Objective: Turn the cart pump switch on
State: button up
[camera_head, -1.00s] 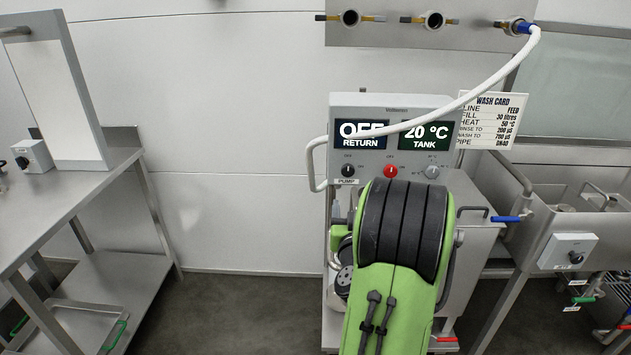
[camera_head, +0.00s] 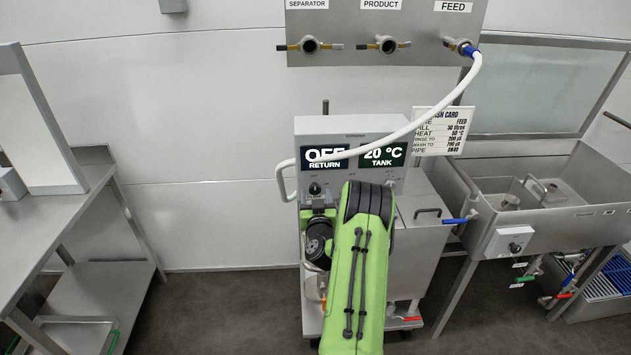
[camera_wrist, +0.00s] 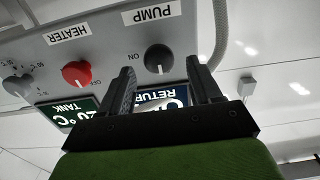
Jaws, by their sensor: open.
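The pump switch (camera_head: 315,189) is a black round knob on the cart's grey control box (camera_head: 350,125), below the left display reading OFF RETURN (camera_head: 325,158). In the wrist view, which is upside down, the pump knob (camera_wrist: 158,58) shows beside its PUMP label (camera_wrist: 152,13). Its white mark points toward the display, and ON is printed to its left. My gripper (camera_wrist: 160,66) is open and empty. Its two dark fingers flank the knob in the picture; I cannot tell whether they touch it.
The red heater knob (camera_wrist: 77,74) is left of my fingers in the wrist view. A white hose (camera_head: 440,110) runs to the FEED port. A steel table (camera_head: 75,200) stands left and a sink (camera_head: 560,200) right.

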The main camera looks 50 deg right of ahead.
jog(key=shift+p+x, duration=0.35)
jog(key=shift+x, duration=0.6)
jog(key=c, duration=1)
jog(key=shift+m, duration=0.4)
jog(key=m+b, duration=0.1)
jog(key=m, duration=0.3)
jog(key=shift+d, duration=0.1)
jog(key=m, duration=0.4)
jog(key=shift+s+f+b, duration=0.1)
jog(key=shift+b, duration=0.25)
jog(key=m, duration=0.5)
jog(key=shift+d, duration=0.1)
jog(key=shift+f+m, duration=0.1)
jog(key=shift+m, duration=1.9)
